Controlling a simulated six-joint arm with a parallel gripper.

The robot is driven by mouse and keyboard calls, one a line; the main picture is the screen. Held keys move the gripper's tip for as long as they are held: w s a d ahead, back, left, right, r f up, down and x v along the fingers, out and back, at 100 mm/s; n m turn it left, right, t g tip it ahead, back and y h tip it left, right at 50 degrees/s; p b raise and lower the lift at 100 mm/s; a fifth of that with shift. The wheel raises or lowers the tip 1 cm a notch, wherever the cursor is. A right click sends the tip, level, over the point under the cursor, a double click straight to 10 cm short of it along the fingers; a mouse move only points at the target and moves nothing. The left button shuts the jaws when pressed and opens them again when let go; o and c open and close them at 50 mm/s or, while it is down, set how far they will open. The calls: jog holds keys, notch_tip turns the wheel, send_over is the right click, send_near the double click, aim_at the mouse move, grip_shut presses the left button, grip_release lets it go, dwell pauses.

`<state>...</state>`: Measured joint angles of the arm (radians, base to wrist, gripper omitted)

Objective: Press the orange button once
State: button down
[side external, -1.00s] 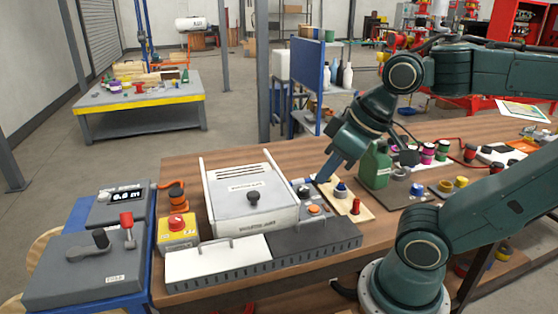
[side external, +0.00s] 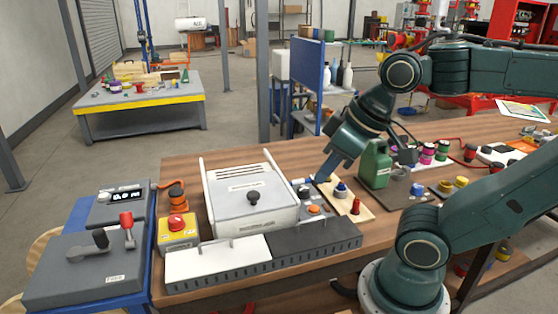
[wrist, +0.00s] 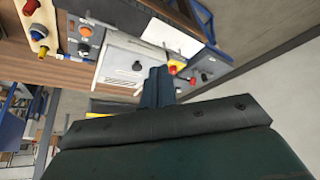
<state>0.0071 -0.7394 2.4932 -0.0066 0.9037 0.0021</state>
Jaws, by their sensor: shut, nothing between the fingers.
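The orange button (side external: 314,209) is a round cap on a small grey control box (side external: 299,202), right of the white lidded case. In the wrist view the orange button (wrist: 86,30) shows at upper left, on the grey box. My gripper (side external: 320,179) is shut and empty, pointing down and left. In the side view its fingertips appear just behind the box, apart from the orange button; their height above it is hard to tell. In the wrist view my gripper (wrist: 157,74) is at the centre, right of the button.
The white case (side external: 246,205) with a black knob stands left of the control box. A wooden board (side external: 345,202) with blue and red knobs lies to its right, near a green canister (side external: 375,168). A black-and-white slotted unit (side external: 265,257) runs along the front. A red-on-yellow button (side external: 177,224) stands further left.

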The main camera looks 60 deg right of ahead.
jog(key=shift+w+g, duration=0.6)
jog(key=shift+w, duration=0.35)
jog(key=m+g+y, duration=0.4)
jog(key=g+y, duration=0.3)
jog(key=g, duration=0.1)
send_over(313, 206)
notch_tip(313, 206, down, 15)
jog(key=shift+s, duration=0.15)
jog(key=shift+f, duration=4.35)
